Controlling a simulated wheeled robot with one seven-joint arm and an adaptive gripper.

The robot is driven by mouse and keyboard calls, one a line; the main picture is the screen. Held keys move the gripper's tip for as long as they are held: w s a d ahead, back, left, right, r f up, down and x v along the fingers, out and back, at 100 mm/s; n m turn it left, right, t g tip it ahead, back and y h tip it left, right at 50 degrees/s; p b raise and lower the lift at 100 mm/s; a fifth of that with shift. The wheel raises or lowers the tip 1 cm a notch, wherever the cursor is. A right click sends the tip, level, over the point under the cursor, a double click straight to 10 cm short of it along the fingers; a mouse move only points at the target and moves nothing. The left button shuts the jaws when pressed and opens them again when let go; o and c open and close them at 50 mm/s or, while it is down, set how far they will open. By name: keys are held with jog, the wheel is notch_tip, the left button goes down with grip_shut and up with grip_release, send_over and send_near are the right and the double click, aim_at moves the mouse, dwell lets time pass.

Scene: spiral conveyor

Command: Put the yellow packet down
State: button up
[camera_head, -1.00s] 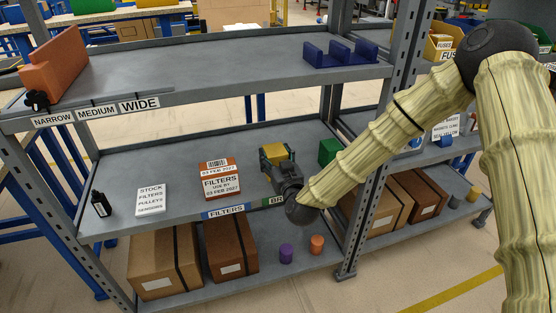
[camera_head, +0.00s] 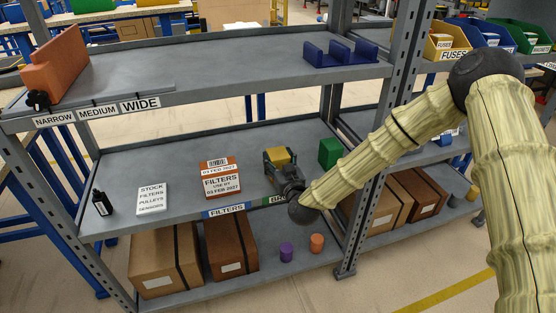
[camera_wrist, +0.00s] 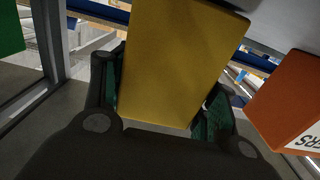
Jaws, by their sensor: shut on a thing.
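The yellow packet (camera_head: 279,155) is at the middle shelf, between the orange filters box and the green box. It also fills the centre of the wrist view (camera_wrist: 180,65), a plain yellow block. My gripper (camera_head: 277,163) is shut on it, with a dark finger on each side of it in the wrist view (camera_wrist: 162,105). The gripper reaches in from the shelf's front edge. The packet's lower end is hidden in the head view, so I cannot tell whether it touches the shelf.
The orange filters box (camera_head: 220,178) stands just left of my gripper, and a green box (camera_head: 329,152) stands to the right. A white sign (camera_head: 152,198) and a black bottle (camera_head: 101,203) are farther left. The upper shelf (camera_head: 210,65) is above, and a post (camera_head: 378,190) rises at right.

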jog(key=shift+f, duration=0.1)
jog(key=o, duration=1.2)
jog(key=b+v, duration=0.1)
jog(key=v, duration=1.1)
